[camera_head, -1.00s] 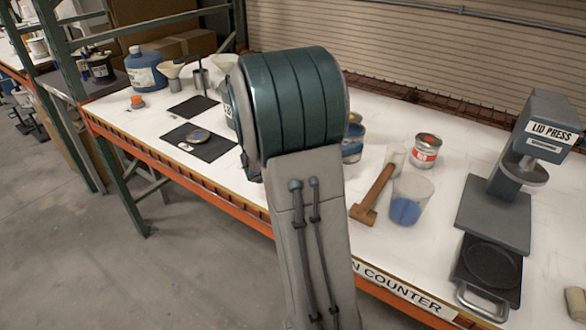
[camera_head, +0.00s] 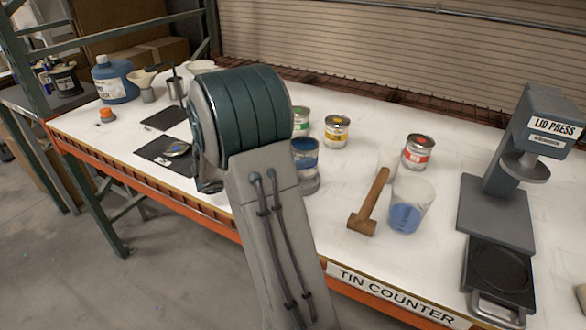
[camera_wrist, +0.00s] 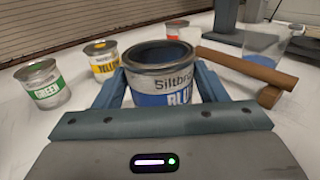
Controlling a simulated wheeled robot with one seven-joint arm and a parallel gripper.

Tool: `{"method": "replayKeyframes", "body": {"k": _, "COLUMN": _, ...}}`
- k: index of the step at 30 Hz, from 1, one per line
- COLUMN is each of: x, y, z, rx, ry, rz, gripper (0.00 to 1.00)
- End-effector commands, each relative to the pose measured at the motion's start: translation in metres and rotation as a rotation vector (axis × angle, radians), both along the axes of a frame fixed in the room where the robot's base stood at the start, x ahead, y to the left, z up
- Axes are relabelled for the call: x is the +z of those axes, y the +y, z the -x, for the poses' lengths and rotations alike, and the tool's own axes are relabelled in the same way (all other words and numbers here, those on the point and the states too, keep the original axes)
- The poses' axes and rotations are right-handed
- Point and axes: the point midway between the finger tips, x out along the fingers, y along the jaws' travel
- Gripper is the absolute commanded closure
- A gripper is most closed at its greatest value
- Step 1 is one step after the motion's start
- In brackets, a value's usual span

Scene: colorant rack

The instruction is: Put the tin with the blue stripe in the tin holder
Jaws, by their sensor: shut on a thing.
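The tin with the blue stripe (camera_wrist: 160,75) is between the fingers of my gripper (camera_wrist: 161,84), which is shut on it. The tin is upright, and its top looks open with a dark inside. In the head view the tin (camera_head: 305,152) shows just right of my arm, which hides most of my gripper there. I cannot tell whether the tin is clear of the counter. No part is labelled as the tin holder; a dark tray with a round recess (camera_head: 500,268) and a handle lies in front of the lid press.
Green (camera_head: 300,120), yellow (camera_head: 337,131) and red (camera_head: 418,152) tins stand behind. A wooden mallet (camera_head: 369,202) and a cup with blue liquid (camera_head: 409,207) lie between the held tin and the lid press (camera_head: 500,205). Dark mats (camera_head: 150,150) and a blue bottle (camera_head: 115,80) are at left.

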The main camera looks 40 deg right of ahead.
Motion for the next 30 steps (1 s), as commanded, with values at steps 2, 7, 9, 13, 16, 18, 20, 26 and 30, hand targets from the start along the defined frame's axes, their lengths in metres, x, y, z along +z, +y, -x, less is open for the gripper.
{"method": "replayKeyframes", "body": {"k": 2, "x": -0.003, "y": 0.004, "z": -0.004, "rx": 0.001, "ry": -0.001, "rz": 0.000, "gripper": 0.65}}
{"method": "replayKeyframes", "body": {"k": 7, "x": -0.014, "y": 0.005, "z": -0.005, "rx": 0.000, "ry": 0.003, "rz": -0.001, "gripper": 0.65}}
{"method": "replayKeyframes", "body": {"k": 9, "x": -0.024, "y": 0.004, "z": -0.005, "rx": 0.000, "ry": 0.004, "rz": -0.001, "gripper": 0.65}}
{"method": "replayKeyframes", "body": {"k": 13, "x": -0.041, "y": 0.004, "z": -0.005, "rx": 0.000, "ry": 0.003, "rz": 0.000, "gripper": 0.65}}
{"method": "replayKeyframes", "body": {"k": 16, "x": -0.044, "y": 0.005, "z": -0.005, "rx": 0.001, "ry": -0.001, "rz": 0.001, "gripper": 0.65}}
{"method": "replayKeyframes", "body": {"k": 18, "x": -0.044, "y": 0.005, "z": -0.005, "rx": 0.001, "ry": -0.001, "rz": 0.001, "gripper": 0.65}}
{"method": "replayKeyframes", "body": {"k": 20, "x": -0.044, "y": 0.005, "z": -0.005, "rx": 0.001, "ry": -0.001, "rz": 0.001, "gripper": 0.65}}
{"method": "replayKeyframes", "body": {"k": 26, "x": -0.048, "y": 0.005, "z": -0.005, "rx": 0.001, "ry": 0.000, "rz": 0.000, "gripper": 0.32}}
{"method": "replayKeyframes", "body": {"k": 30, "x": -0.047, "y": 0.004, "z": -0.005, "rx": 0.001, "ry": 0.000, "rz": 0.000, "gripper": 0.13}}
